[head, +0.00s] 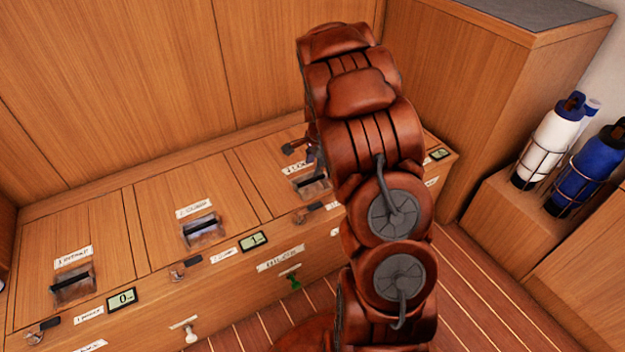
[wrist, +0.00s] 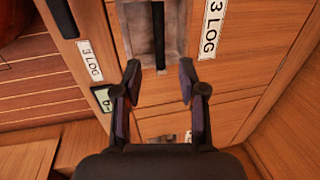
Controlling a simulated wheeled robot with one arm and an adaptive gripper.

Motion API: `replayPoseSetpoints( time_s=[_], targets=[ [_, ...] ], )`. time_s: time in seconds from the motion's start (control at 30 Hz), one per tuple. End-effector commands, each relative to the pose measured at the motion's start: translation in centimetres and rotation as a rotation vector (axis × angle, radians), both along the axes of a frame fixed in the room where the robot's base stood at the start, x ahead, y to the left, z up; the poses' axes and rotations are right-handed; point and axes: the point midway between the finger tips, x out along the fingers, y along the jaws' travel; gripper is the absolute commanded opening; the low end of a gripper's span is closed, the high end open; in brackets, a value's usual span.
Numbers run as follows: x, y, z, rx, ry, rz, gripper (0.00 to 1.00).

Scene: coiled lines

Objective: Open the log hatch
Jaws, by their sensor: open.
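My gripper (wrist: 160,66) is open and empty over the hatch. Its two fingers stand on either side of the bar's lower end. I cannot tell how high they are above the lid. In the head view the arm mostly hides the gripper.
Two similar lids, the first (head: 60,240) and second (head: 165,210), lie to the left with recessed handles. The bench front carries small displays (head: 253,241), latches and a green knob (head: 294,283). A tall cabinet (head: 480,70) and racked bottles (head: 553,140) stand at the right.

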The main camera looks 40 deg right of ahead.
Motion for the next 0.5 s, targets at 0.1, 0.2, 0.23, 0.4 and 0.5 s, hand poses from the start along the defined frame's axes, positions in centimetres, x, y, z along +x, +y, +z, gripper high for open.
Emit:
replayPoseSetpoints(
  time_s=[0.1,0.2,0.23,0.4,0.5],
  targets=[
    [0.2,0.1,-1.4,0.002,0.003,0.001,0.41],
    [0.4,0.1,-2.9,0.004,0.006,0.003,0.41],
    [0.5,0.1,-3.4,0.004,0.006,0.003,0.41],
    [1.0,0.0,-5.7,0.002,0.003,0.003,0.41],
    [1.2,0.0,-6.5,0.001,0.002,0.003,0.41]
  ],
)
